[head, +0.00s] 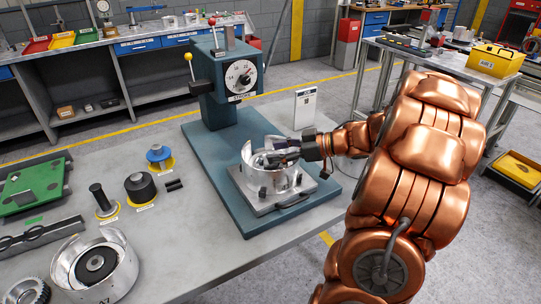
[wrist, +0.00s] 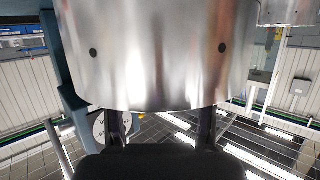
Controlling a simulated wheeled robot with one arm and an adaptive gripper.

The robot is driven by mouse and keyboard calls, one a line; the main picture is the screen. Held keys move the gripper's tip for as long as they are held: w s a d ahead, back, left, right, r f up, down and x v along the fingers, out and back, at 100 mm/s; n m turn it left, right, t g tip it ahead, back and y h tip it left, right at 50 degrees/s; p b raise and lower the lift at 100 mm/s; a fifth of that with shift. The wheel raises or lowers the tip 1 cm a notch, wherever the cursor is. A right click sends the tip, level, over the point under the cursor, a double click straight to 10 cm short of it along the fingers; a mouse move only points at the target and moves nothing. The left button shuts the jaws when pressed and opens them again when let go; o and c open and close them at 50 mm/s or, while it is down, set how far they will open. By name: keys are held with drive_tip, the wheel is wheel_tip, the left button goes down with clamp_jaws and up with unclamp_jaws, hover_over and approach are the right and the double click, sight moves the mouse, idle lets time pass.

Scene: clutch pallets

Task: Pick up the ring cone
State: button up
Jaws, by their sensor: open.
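A shiny silver ring-shaped part (head: 248,158) with a tall curved wall stands on a metal plate on the blue-green press base; it seems to be the ring cone, though no label confirms it. My gripper (head: 274,158) is at this part, its fingers over its upper opening. In the wrist view a large silver curved wall (wrist: 158,60) with two dark holes fills the upper middle. My open gripper (wrist: 161,118) has one finger on each side below it. The wall's edge hides the fingertips, so I cannot tell whether they touch it.
The press column with a dial (head: 240,77) rises just behind the part. On the bench to the left are a second silver housing (head: 122,268), a black roller (head: 140,187), a blue-topped piece (head: 159,155) and a green tray (head: 38,186). The bench front is bare.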

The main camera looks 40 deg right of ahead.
drive_tip(key=shift+w+a+f, duration=0.25)
drive_tip(key=shift+w+a, duration=0.15)
drive_tip(key=shift+w, duration=0.05)
clamp_jaws()
idle(0.3)
